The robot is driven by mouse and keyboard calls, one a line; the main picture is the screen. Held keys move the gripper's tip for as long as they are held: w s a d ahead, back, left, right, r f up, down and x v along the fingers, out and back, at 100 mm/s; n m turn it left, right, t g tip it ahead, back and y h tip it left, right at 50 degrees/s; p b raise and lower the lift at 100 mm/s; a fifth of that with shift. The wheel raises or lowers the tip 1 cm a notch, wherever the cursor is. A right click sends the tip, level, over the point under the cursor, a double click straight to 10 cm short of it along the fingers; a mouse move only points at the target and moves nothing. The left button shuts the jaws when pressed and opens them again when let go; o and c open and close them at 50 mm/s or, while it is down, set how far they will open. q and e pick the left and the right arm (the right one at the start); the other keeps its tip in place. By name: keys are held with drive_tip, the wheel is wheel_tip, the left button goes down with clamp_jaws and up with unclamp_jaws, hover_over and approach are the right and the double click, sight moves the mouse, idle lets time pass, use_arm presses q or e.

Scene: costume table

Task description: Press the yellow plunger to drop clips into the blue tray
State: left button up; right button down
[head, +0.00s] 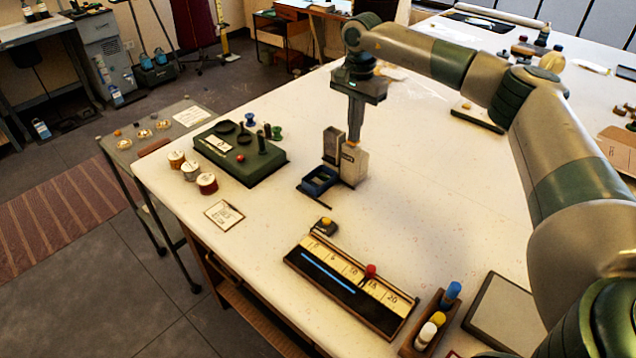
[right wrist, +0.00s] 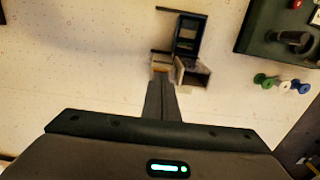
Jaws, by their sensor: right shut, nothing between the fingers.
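My left gripper is out of view.
A small dark block with a yellow top (head: 325,226) and a numbered ruler board (head: 350,285) lie in front.

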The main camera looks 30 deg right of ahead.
drive_tip(key=shift+r, duration=0.25)
drive_tip(key=shift+r+p, duration=0.8)
drive_tip(key=shift+r, duration=0.4)
drive_tip(key=shift+r, duration=0.1)
idle(0.6)
wheel_tip(320, 180, up, 6)
drive_tip(key=p, duration=0.3)
idle(0.3)
idle(0.5)
